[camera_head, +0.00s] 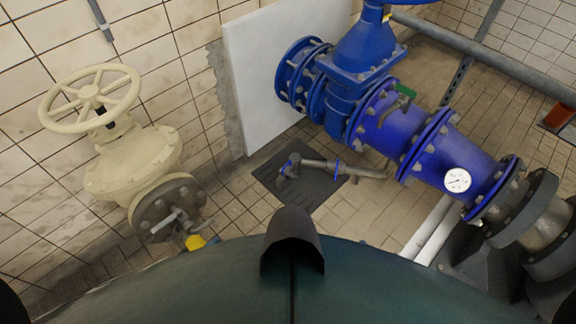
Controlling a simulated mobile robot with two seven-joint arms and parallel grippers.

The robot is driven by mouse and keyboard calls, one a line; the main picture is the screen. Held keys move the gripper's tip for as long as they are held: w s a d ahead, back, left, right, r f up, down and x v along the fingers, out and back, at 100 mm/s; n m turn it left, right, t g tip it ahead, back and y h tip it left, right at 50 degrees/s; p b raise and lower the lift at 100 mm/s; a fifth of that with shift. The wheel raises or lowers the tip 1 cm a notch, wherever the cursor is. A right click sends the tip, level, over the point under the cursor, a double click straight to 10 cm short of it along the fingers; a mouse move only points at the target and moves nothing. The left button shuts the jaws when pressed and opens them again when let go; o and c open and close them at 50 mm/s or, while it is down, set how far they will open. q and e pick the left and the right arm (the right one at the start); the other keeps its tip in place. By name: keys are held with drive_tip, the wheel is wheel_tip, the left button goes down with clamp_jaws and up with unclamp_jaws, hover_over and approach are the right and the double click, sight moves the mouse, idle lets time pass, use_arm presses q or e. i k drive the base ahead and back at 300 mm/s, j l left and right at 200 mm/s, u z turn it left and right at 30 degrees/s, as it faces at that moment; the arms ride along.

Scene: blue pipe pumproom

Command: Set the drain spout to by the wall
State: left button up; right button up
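The likely drain spout (355,171) is a thin grey metal pipe with blue parts, low near the floor. It runs roughly level from a blue-marked fitting (291,166) at its left to a free-looking end at the right, under the big blue pipe. Its left part lies over a dark drain plate (275,185) in the tiled floor. The spout points to the right, away from the white wall panel (262,75). I cannot tell which end it turns on. Neither of my grippers is in view.
A large blue valve and pipe (415,140) with a gauge (457,180) and green-handled tap (403,97) cross the right side. A cream handwheel valve (125,155) stands by the left wall. Bare floor tiles (350,215) lie in front of the spout.

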sight(294, 160)
drive_tip(key=i+l, duration=0.55)
drive_tip(key=i+l+u, duration=0.1)
drive_tip(key=u, duration=0.3)
drive_tip(key=i+l+u, duration=0.1)
drive_tip(key=u, duration=0.25)
drive_tip(key=l+u, duration=0.25)
drive_tip(key=u, duration=0.15)
drive_tip(key=i, duration=0.05)
